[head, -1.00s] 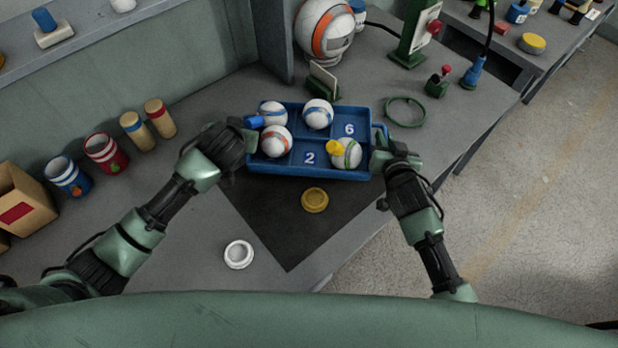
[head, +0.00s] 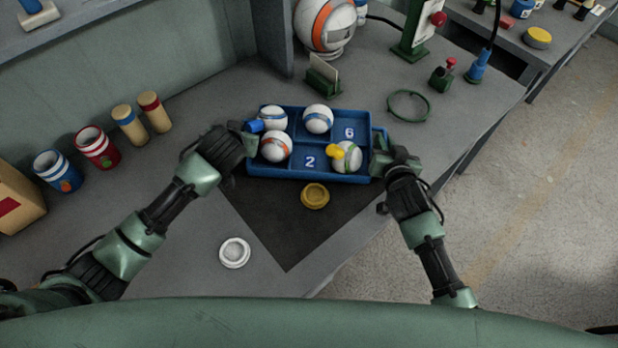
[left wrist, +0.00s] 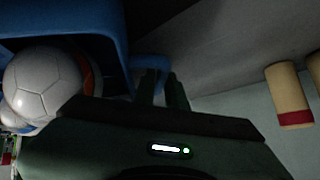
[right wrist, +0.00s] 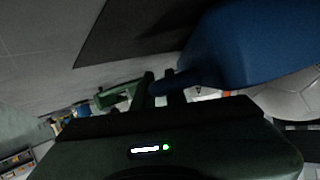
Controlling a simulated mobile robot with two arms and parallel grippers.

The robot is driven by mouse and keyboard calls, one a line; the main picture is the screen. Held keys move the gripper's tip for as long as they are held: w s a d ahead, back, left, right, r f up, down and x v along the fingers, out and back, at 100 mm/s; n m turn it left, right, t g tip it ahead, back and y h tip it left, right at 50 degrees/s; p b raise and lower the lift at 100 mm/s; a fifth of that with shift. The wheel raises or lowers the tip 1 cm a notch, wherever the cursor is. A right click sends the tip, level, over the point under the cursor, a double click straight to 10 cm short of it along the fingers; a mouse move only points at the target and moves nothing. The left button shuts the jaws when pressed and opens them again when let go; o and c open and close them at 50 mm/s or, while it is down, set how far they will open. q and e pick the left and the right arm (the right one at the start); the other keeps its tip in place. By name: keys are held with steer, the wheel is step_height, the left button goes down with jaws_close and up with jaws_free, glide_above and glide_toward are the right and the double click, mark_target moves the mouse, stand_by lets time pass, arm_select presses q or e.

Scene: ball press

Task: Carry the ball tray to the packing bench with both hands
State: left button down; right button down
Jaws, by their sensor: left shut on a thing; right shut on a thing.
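The blue ball tray (head: 305,176) is over the dark mat on the grey bench; I cannot tell if it touches it. It holds several white balls with coloured bands, among them an orange-banded ball (head: 276,147) and a green-banded ball (head: 347,158). Bare compartments show the numbers 2 and 6. A yellow piece (head: 335,152) is against the green-banded ball. My left gripper (head: 250,141) is shut on the tray's left handle, also seen in the left wrist view (left wrist: 150,75). My right gripper (head: 380,156) is shut on the right handle (right wrist: 170,87).
A yellow lid (head: 315,195) lies in front of the tray, a white lid (head: 234,252) nearer me. A green ring (head: 408,105) lies to the right. Cups (head: 97,147) and pegs (head: 129,125) stand at left. A card holder (head: 322,80) is just behind the tray. Open floor lies right.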

arm_select(q)
steer(key=shift+f+b, duration=0.3)
steer(key=shift+f, duration=0.15)
arm_select(e)
steer(key=shift+f, duration=0.4)
arm_select(q)
steer(key=c, duration=1.5)
jaws_free()
steer(key=shift+r, duration=0.15)
arm_select(e)
steer(key=c, duration=1.5)
jaws_free()
steer(key=shift+r, duration=0.1)
arm_select(q)
steer(key=shift+o, duration=0.2)
arm_select(e)
steer(key=shift+o, duration=0.2)
steer(key=shift+r, duration=0.1)
